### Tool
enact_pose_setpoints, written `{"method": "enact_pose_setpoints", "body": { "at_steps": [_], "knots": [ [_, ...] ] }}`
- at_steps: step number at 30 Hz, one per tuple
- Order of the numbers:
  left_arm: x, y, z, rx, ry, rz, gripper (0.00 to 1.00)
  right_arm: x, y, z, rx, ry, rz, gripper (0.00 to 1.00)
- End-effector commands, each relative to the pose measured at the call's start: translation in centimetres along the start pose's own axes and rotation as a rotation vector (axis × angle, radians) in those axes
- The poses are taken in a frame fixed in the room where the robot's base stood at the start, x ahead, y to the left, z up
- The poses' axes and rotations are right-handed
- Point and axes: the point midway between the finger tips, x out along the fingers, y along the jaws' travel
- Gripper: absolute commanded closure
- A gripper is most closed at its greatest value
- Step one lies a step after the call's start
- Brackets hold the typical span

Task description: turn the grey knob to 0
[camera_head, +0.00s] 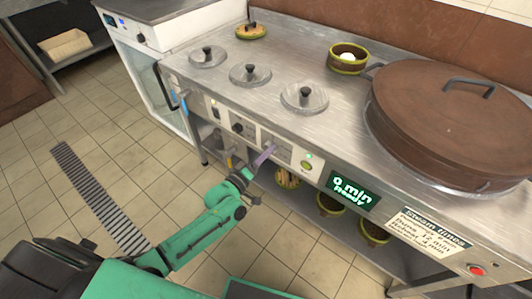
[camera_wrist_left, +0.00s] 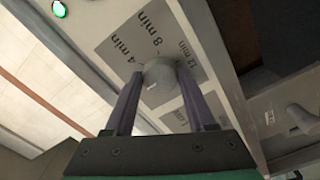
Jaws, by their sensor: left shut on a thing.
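The grey knob (camera_wrist_left: 160,78) sits on a grey dial plate (camera_wrist_left: 130,45) in the left wrist view. Printed marks for 4 min, 8 min and 12 min lie around it. My left gripper (camera_wrist_left: 158,88) is shut on the knob, one purple finger on each side. In the head view my left gripper (camera_head: 268,152) reaches the front panel of the steel counter, and its fingers largely hide the knob. The mark for 0 is not readable, and I cannot tell which mark the knob points at. My right gripper is not in view.
A black knob (camera_head: 238,127) sits left on the same panel. A green-lit button (camera_head: 307,165) and a display (camera_head: 352,190) reading "0 min ready" are to the right. A large brown lid (camera_head: 440,110) covers the counter's right. Bowls (camera_head: 330,204) stand on the shelf below.

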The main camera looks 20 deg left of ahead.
Motion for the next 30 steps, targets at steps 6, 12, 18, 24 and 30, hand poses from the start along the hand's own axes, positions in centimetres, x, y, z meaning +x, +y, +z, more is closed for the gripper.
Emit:
{"method": "enact_pose_setpoints", "body": {
  "at_steps": [6,12,18,24,30],
  "knots": [
    [0.0,-0.1,0.1,-0.004,-0.001,-0.002,0.15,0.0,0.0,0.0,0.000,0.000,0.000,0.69],
    [0.0,0.0,0.0,-0.002,0.000,-0.001,0.15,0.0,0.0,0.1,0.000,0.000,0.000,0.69],
    [-0.6,0.0,0.0,-0.001,0.000,-0.002,0.15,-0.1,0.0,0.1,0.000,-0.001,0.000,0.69],
    [-4.8,-0.1,0.1,0.001,-0.004,-0.006,0.15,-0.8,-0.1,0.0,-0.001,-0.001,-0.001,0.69],
    [-10.9,-0.1,0.1,0.000,-0.005,-0.006,0.15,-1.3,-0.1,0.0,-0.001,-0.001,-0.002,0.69]
  ]
}}
